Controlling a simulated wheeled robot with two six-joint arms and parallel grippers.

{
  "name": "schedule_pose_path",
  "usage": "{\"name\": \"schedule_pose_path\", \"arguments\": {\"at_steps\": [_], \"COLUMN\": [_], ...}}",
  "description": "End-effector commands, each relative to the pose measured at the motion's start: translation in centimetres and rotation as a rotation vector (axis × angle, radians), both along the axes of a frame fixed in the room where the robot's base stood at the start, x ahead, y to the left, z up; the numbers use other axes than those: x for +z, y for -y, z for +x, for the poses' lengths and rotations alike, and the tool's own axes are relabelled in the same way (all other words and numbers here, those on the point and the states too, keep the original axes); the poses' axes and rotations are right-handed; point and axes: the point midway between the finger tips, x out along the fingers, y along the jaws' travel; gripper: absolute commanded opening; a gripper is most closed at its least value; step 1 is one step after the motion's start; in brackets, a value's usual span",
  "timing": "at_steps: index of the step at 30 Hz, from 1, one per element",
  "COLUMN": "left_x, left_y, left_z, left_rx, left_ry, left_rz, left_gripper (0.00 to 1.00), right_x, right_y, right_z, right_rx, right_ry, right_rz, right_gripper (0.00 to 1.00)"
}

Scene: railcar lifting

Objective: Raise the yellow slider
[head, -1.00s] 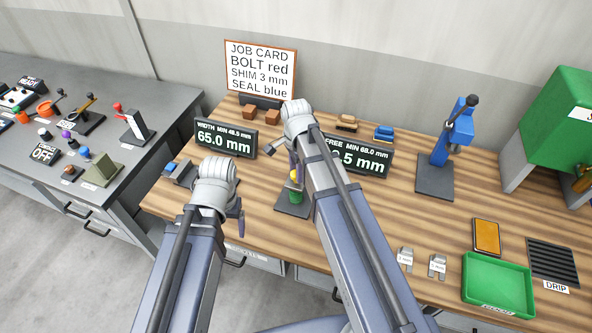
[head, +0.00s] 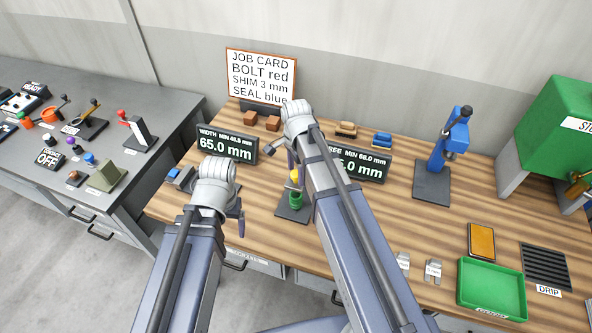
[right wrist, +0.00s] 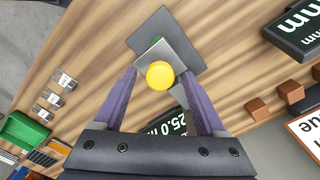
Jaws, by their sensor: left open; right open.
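The yellow slider (head: 294,176) shows as a small yellow top above a green cylinder (head: 296,198) on a dark plate (head: 285,214), partly hidden by my right arm in the head view. In the right wrist view the round yellow slider top (right wrist: 160,75) lies between the spread purple fingers of my right gripper (right wrist: 159,80). The gripper is open, with gaps visible beside the yellow top. In the head view my right gripper (head: 291,160) is just above the slider. My left gripper (head: 240,218) is open and empty near the table's front edge, left of the plate.
A width display (head: 227,145) reads 65.0 mm. Another display (head: 365,165) stands behind my right arm; its reading ends in 25.0 in the right wrist view. A blue press (head: 450,140), a green tray (head: 491,288) and shims (head: 433,270) stand to the right.

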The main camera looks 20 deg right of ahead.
Motion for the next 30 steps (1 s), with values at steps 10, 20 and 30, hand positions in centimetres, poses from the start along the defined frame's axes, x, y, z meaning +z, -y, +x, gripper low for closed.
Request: {"name": "schedule_pose_path", "arguments": {"at_steps": [10,20,30], "left_x": [1.4,5.6,7.9], "left_y": [0.0,0.0,0.0], "left_z": [0.0,0.0,-0.1], "left_rx": [0.0,-0.002,-0.005], "left_ry": [0.0,-0.002,-0.003], "left_rz": [0.0,0.001,0.001], "left_gripper": [0.83,0.83,0.83], "right_x": [1.4,5.6,7.9], "right_y": [0.0,0.0,0.0], "right_z": [0.0,0.0,0.0], "right_rx": [0.0,0.0,0.0], "right_ry": [0.0,0.0,0.0], "right_rz": [0.0,0.0,0.0], "right_gripper": [0.74,0.74,0.74]}}
